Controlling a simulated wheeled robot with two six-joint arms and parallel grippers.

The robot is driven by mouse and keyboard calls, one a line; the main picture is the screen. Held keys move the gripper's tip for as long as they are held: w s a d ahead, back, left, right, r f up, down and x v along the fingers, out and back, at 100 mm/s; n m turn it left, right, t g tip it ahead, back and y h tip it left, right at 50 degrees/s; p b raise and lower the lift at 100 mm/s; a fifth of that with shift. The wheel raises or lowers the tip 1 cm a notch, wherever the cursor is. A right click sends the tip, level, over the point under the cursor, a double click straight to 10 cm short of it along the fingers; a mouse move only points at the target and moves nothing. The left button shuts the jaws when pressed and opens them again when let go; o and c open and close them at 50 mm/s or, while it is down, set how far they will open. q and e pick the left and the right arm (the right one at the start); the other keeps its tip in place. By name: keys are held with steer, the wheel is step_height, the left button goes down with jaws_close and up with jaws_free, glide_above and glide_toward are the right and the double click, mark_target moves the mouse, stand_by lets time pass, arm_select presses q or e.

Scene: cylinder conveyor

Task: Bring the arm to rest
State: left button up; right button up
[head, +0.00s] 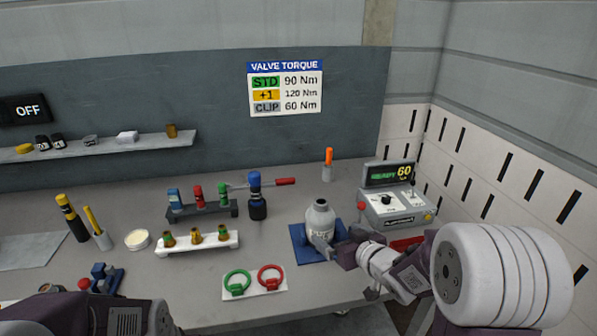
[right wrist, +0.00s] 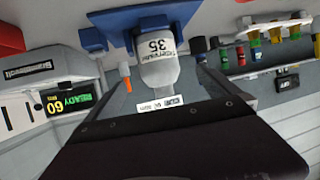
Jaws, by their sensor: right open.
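My right arm (head: 405,268) reaches in from the right edge over the bench. My right gripper (head: 345,248) is open, close beside the grey cylinder (head: 320,220). The cylinder stands upright on a blue pad (head: 299,240). In the right wrist view the cylinder (right wrist: 158,70) shows upside down with a label reading 35. The two dark fingers of the right gripper (right wrist: 165,72) show apart, one to each side of it. Whether they touch it I cannot tell. Part of my left arm (head: 130,316) shows at the bottom left; its gripper is not visible.
A torque display reading 60 (head: 398,205) stands right of the cylinder. A rack of coloured sockets (head: 205,211), a white tray with fittings (head: 200,246), and green (head: 237,282) and red (head: 270,278) rings lie left. The wall closes the right side.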

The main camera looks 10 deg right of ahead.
steer(key=a+r+p, duration=0.2)
steer(key=a+r, duration=0.1)
steer(key=a, duration=0.2)
steer(key=s+d+f+m+g+h, duration=0.1)
steer(key=s+f+g, duration=0.1)
steer(key=s+f, duration=0.1)
steer(key=s+d+f+g+h, duration=0.1)
steer(key=s+f+g, duration=0.1)
steer(key=s+f, duration=0.1)
steer(key=s+d+f+m+g+h, duration=0.1)
steer(key=s+f+g, duration=0.1)
steer(key=s, duration=0.3)
steer(key=shift+f+m+g+p, duration=0.3)
steer(key=shift+f+g+p, duration=0.1)
steer(key=s+f+g, duration=0.4)
steer(key=s+g, duration=0.1)
steer(key=s, duration=0.5)
steer(key=shift+s, duration=0.4)
